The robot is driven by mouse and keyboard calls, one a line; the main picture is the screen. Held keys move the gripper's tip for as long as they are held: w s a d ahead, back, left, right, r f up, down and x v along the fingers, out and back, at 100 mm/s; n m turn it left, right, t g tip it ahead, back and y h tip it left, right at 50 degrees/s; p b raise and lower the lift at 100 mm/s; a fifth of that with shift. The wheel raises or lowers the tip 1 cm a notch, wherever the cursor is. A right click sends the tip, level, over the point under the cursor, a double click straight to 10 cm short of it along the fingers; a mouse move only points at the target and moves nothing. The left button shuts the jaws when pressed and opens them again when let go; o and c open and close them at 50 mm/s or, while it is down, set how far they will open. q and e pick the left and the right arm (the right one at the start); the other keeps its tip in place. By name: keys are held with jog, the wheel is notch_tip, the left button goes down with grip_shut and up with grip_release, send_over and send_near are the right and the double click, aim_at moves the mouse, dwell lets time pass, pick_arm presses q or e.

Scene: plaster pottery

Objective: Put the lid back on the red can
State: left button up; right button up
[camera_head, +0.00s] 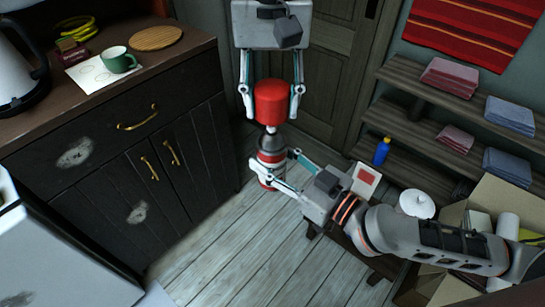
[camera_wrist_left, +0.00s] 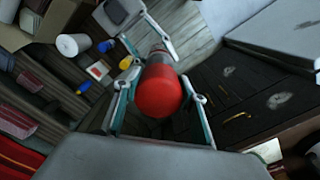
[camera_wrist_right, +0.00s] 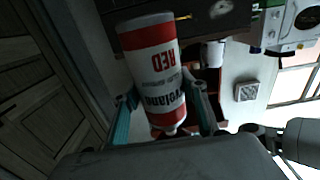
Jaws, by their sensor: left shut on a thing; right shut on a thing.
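The red lid (camera_head: 271,96) is a plain red cup-shaped cap. My left gripper (camera_head: 271,104) is shut on it from above, with one finger on each side. The red can (camera_head: 270,153) is a spray can with a grey shoulder, a small pale nozzle and red and white bands. My right gripper (camera_head: 272,168) is shut around its body and holds it about upright. The lid appears above the nozzle, apart from the can's shoulder. The left wrist view shows the lid (camera_wrist_left: 161,90) hiding much of the can. The right wrist view shows the can's label (camera_wrist_right: 158,80) upside down.
A dark cabinet (camera_head: 120,150) stands at left, with a green mug (camera_head: 117,59) and kettle (camera_head: 18,65) on top. Shelves (camera_head: 440,110) with folded cloths are at right. A blue bottle (camera_head: 381,152) and cardboard box (camera_head: 480,210) stand at right.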

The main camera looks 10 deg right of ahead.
aim_at(272, 129)
pick_arm(q)
jog(key=shift+f, duration=2)
jog(key=shift+s, duration=0.15)
jog(key=shift+f, duration=0.9)
jog(key=shift+f, duration=0.6)
jog(key=o, duration=0.9)
notch_tip(272, 129, up, 12)
